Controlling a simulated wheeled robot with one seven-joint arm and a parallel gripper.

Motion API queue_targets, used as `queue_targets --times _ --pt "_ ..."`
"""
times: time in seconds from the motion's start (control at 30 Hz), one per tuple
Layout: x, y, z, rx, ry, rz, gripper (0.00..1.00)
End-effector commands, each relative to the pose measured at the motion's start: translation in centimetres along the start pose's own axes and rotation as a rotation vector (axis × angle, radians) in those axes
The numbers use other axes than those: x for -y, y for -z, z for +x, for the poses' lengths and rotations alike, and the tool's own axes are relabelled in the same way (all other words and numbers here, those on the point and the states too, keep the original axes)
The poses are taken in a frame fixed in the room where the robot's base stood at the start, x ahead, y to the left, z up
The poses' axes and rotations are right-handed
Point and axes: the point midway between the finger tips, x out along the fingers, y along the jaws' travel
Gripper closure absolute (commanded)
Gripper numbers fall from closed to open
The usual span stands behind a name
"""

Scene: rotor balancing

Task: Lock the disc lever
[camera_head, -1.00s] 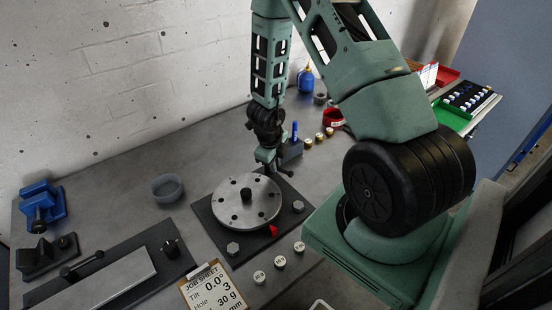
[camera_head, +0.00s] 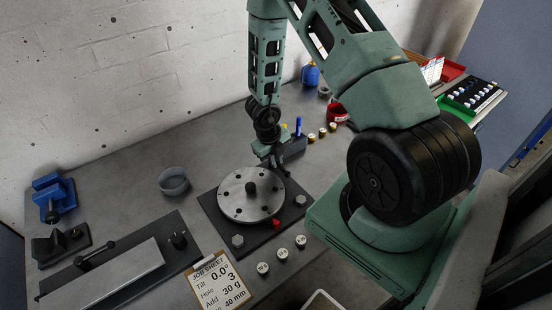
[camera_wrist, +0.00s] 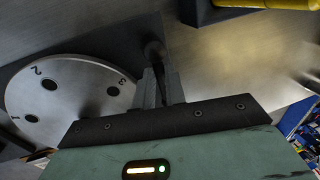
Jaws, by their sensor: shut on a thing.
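The round metal disc (camera_head: 238,205), with numbered holes and a dark centre hub, lies on a dark square base plate (camera_head: 213,207). The disc also shows at left in the wrist view (camera_wrist: 68,92). My gripper (camera_head: 275,161) is low at the disc's back edge. In the wrist view my gripper (camera_wrist: 160,84) is shut on a dark upright piece, apparently the disc lever (camera_wrist: 154,50), just beside hole 3. The fingers hide most of the lever.
A dark block with a blue pen (camera_head: 298,126) stands close behind my gripper. Several small weights (camera_head: 282,254) sit at the plate's front. A job sheet (camera_head: 218,283), a grey bowl (camera_head: 173,181) and a long fixture (camera_head: 105,275) are to the left.

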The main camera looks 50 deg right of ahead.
Motion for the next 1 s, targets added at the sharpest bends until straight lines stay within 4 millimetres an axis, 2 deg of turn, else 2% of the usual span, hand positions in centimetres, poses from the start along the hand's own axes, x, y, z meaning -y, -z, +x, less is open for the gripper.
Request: queue_targets --times 0.17,0.2,0.27,0.53,0.67,0.77,1.0 --pt "0.0 -0.1 -0.1 0.002 -0.001 0.003 1.0" --pt "0.0 -0.1 -0.1 0.002 -0.001 0.003 0.82" --pt "0.0 -0.1 -0.1 0.002 -0.001 0.002 0.66" --pt "0.0 -0.1 -0.1 0.001 -0.001 0.001 0.66" --pt "0.0 -0.1 -0.8 0.002 -0.001 0.003 0.66" --pt "0.1 -0.1 -2.4 0.004 0.0 0.003 0.66" --pt "0.1 -0.2 -7.9 0.006 -0.001 0.005 0.66"
